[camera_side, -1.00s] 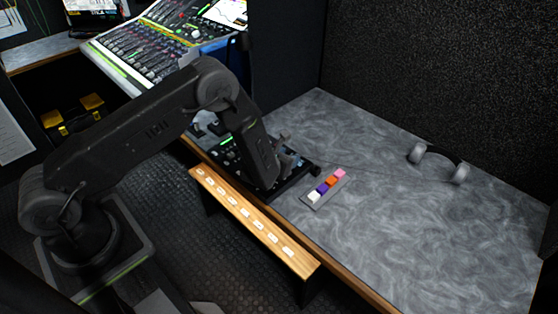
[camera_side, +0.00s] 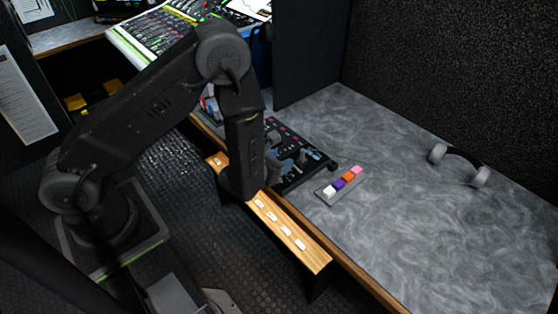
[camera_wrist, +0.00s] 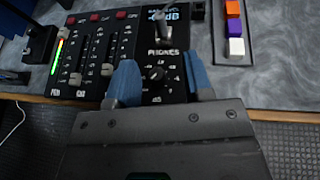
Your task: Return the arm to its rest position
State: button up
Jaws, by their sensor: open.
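My gripper (camera_wrist: 161,82) is open and empty in the wrist view, its two blue fingertips apart over the near edge of a black control panel (camera_wrist: 110,40). The panel has faders, a lever, small knobs and a "PHONES" label, with one knob showing between the fingers. In the side view my arm is bent at a high elbow, its last link hanging nearly straight down by the desk's front edge. The panel (camera_side: 312,157) is just to its right.
A grey tray (camera_side: 324,199) of coloured blocks lies right of the panel. Headphones (camera_side: 459,164) rest farther right on the grey desk (camera_side: 410,220). A wooden ledge (camera_side: 313,257) with white labels runs below the desk edge, partly behind my arm. A mixing console (camera_side: 150,40) stands at back left.

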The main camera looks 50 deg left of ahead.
jog(key=s+a+r+n+g+y, duration=0.2)
jog(key=s+a+r+n+y, duration=0.1)
jog(key=a+r+n+y, duration=0.75)
jog(key=s+a+r+n+g, duration=0.1)
jog(key=s+r+n+g, duration=0.5)
jog(key=s+r+n, duration=0.15)
jog(key=s+d+r+n+h, duration=1.1)
jog(key=d+n+h, duration=0.1)
jog(key=n, duration=0.4)
jog(key=shift+s+d+r, duration=0.15)
jog(key=shift+s+d, duration=0.15)
jog(key=shift+d, duration=0.4)
